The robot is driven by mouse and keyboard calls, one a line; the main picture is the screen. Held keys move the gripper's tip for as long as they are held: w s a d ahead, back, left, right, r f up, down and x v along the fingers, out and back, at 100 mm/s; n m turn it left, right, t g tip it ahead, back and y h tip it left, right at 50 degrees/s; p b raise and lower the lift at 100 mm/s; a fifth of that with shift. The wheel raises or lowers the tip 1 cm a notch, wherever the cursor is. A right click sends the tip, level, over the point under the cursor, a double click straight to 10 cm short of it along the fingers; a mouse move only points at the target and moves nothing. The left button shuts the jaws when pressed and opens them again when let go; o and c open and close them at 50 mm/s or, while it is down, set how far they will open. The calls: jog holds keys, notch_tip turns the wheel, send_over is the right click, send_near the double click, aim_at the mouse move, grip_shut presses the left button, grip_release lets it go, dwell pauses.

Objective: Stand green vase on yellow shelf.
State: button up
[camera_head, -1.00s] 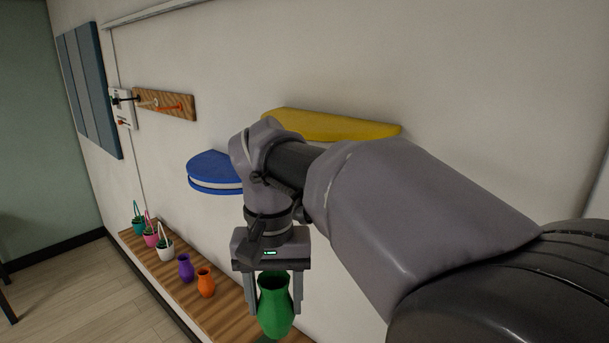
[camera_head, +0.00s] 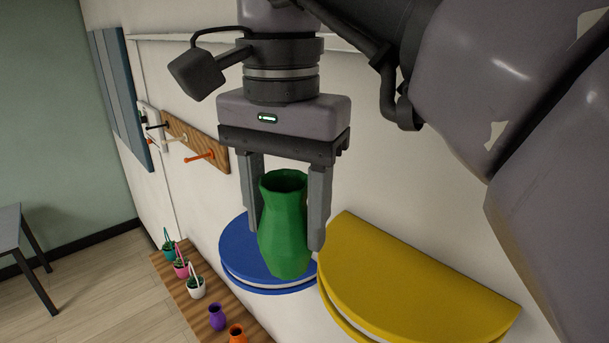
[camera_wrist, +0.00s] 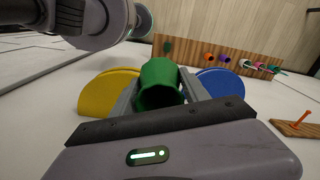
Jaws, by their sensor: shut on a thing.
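The green vase (camera_head: 285,225) is upright between the fingers of my gripper (camera_head: 288,215), which is shut on it. It also shows in the wrist view (camera_wrist: 158,84), between the fingertips. In the head view the vase overlaps the blue shelf in the picture; whether it touches that shelf I cannot tell for sure, but it appears held in front of or above it. The yellow shelf (camera_head: 410,285) is a half-round wall shelf to the right of the vase, with a bare top. It shows at the left in the wrist view (camera_wrist: 103,95).
The blue half-round shelf (camera_head: 245,262) is left of the yellow one. Below, a wooden board (camera_head: 196,318) bears a purple vase (camera_head: 217,317), an orange vase (camera_head: 237,333) and small potted baskets (camera_head: 196,287). A peg rack (camera_head: 210,148) is on the wall.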

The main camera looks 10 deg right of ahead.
jog(key=w+d+f, duration=0.1)
jog(key=d, duration=0.3)
jog(key=w+d+f, duration=0.1)
jog(key=d, duration=0.3)
jog(key=w+d+f, duration=0.1)
jog(key=d+f, duration=0.1)
jog(key=d, duration=0.2)
jog(key=shift+w+d, duration=0.2)
jog(key=shift+w, duration=0.15)
jog(key=shift+s+f, duration=0.1)
jog(key=shift+f, duration=0.25)
jog(key=shift+w+f, duration=0.2)
jog(key=shift+w, duration=0.25)
jog(key=o, duration=1.1)
jog(key=shift+o, duration=1.3)
jog(key=shift+s, duration=0.25)
